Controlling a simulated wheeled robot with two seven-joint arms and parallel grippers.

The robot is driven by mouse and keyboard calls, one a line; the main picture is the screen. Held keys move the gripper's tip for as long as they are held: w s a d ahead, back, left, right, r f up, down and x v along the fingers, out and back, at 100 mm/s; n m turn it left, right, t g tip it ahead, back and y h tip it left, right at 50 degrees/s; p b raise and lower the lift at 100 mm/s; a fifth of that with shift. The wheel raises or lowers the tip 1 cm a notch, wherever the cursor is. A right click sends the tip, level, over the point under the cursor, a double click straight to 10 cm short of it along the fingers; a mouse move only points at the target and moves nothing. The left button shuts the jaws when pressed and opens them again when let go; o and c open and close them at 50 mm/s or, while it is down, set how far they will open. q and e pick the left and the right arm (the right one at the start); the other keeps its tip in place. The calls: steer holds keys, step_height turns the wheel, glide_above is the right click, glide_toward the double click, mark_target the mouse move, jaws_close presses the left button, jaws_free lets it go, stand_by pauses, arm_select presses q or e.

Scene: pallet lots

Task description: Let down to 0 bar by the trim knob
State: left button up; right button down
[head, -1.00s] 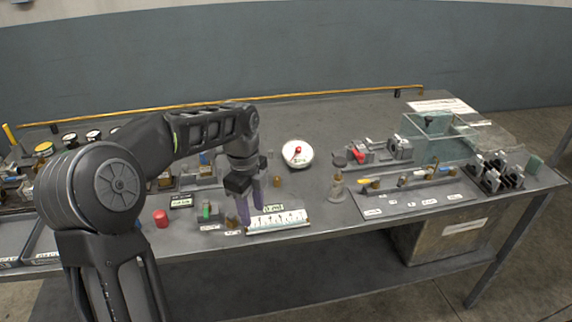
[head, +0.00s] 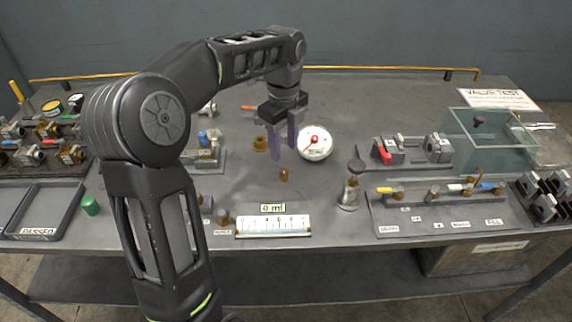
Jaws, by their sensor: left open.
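The round white pressure gauge (head: 314,143) has a red needle near its centre. Its scale is too small to read. My left gripper (head: 284,152) points down, open, just left of the gauge. A small brass knob (head: 283,174) stands on the bench just below the fingertips in the picture; I see nothing between the fingers. A wider brass fitting (head: 260,143) is to the left of the fingers. No trim label is readable, so I cannot tell which knob is the trim knob. My right gripper is not in view.
A 0 ml display (head: 272,208) sits above a white scale (head: 273,227) at the front. A valve manifold (head: 450,211) with coloured levers and a clear guard box (head: 490,140) are at the right.

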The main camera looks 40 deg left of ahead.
mark_target(284, 170)
arm_select(q)
step_height(284, 170, down, 8)
steer(key=shift+r, duration=0.15)
stand_by(0.3)
jaws_close()
stand_by(0.4)
